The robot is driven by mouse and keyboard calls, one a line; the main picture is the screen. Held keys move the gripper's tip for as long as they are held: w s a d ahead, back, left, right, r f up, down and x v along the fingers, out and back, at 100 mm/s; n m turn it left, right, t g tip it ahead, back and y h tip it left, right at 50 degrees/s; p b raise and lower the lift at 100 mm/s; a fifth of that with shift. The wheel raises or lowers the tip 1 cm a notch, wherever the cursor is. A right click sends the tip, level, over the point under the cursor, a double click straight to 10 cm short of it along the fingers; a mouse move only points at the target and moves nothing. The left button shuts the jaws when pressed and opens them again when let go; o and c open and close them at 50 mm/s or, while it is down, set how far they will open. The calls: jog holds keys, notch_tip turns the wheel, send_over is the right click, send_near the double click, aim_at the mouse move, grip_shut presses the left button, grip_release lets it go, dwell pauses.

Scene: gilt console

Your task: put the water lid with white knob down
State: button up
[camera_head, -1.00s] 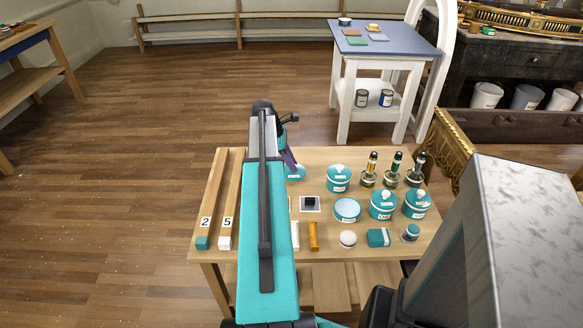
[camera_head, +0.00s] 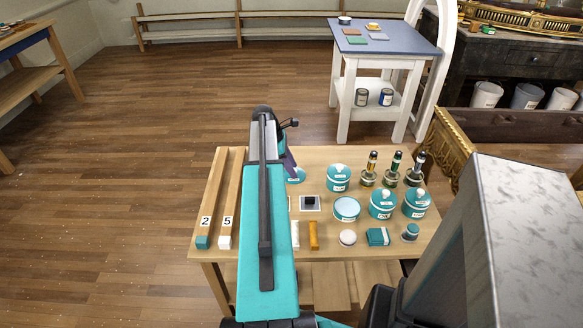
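My gripper (camera_head: 289,163) is at the far left part of the wooden table, mostly hidden behind my own arm. A dark finger part shows, but the gap between the fingers does not. A round teal piece with a pale label (camera_head: 296,176) shows just below the gripper, partly covered; I cannot tell whether it is held or is the water lid. A teal jar with a pale blue, knobless top (camera_head: 346,209) stands near the table's middle. Three teal jars have lids with white knobs: one at the back (camera_head: 338,178) and two on the right (camera_head: 382,204), (camera_head: 416,204).
A blue-topped side table (camera_head: 385,47) stands behind.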

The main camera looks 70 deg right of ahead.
jog(key=v, duration=1.2)
jog(key=shift+r+b, duration=0.15)
jog(key=shift+b, duration=0.2)
dwell(0.6)
